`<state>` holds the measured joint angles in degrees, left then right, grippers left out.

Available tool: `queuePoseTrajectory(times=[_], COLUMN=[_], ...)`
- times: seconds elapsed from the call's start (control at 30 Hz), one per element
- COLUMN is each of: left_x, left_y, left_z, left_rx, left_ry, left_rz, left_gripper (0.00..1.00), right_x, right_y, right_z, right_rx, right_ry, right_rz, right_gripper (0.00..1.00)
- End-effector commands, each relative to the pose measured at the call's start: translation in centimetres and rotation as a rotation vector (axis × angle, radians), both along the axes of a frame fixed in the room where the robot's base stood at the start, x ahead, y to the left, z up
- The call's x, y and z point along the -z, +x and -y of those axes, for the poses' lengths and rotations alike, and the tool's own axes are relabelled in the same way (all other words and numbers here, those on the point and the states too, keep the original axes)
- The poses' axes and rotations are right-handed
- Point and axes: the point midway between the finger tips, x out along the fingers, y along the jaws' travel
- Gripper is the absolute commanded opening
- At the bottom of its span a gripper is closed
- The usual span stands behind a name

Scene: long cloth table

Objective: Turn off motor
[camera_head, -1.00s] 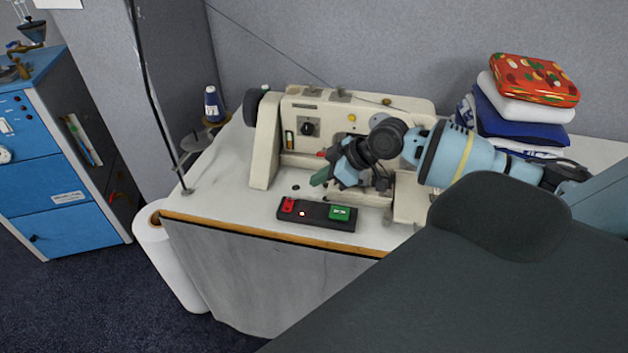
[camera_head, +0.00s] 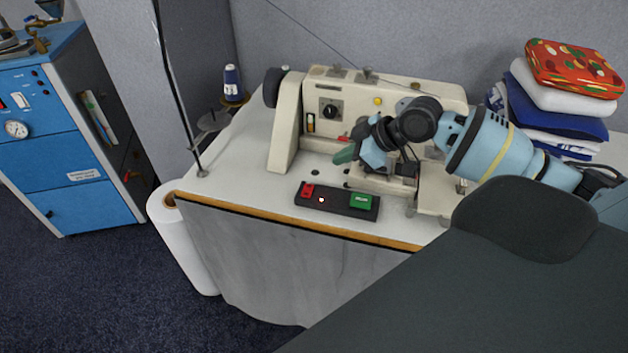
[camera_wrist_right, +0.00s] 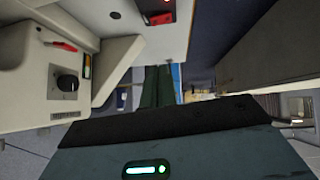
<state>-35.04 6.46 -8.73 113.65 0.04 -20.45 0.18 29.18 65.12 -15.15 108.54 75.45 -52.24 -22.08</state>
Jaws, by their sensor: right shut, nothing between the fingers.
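A black switch box (camera_head: 340,206) lies near the table's front edge, with a red button (camera_head: 307,190) on its left and a green button (camera_head: 361,202) on its right. The box also shows at the top of the right wrist view (camera_wrist_right: 142,6), with a red part (camera_wrist_right: 160,18). A cream sewing machine (camera_head: 285,135) stands behind it. My right gripper (camera_head: 345,154) is shut and empty, its green fingers in front of the machine and behind the box in the picture, apart from the buttons. The fingers also show in the right wrist view (camera_wrist_right: 158,86). My left gripper is out of view.
Folded cloths (camera_head: 560,98) are stacked at the table's back right. A thread spool (camera_head: 232,82) and a thin pole (camera_head: 178,90) stand at the left. A white roll (camera_head: 183,240) and a blue cabinet (camera_head: 65,155) are left of the table. The tabletop left of the box is clear.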

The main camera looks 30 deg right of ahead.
Motion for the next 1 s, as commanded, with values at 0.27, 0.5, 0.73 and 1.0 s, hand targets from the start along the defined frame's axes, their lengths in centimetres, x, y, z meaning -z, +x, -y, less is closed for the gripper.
queuePoseTrajectory(times=[0.27,0.5,0.73,1.0], left_x=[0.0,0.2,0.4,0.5], left_y=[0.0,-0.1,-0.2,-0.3], left_z=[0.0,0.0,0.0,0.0], left_rx=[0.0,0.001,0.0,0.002], left_ry=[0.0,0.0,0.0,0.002], left_rz=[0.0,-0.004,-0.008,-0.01], left_gripper=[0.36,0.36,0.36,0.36], right_x=[0.9,3.8,6.9,10.2], right_y=[0.8,3.3,5.8,6.2], right_z=[-0.5,-2.3,-3.9,-3.7], right_rx=[0.0,-0.001,0.0,0.001], right_ry=[0.005,0.006,0.004,0.002], right_rz=[0.0,-0.001,-0.002,-0.003], right_gripper=[0.0,0.0,0.0,0.0])
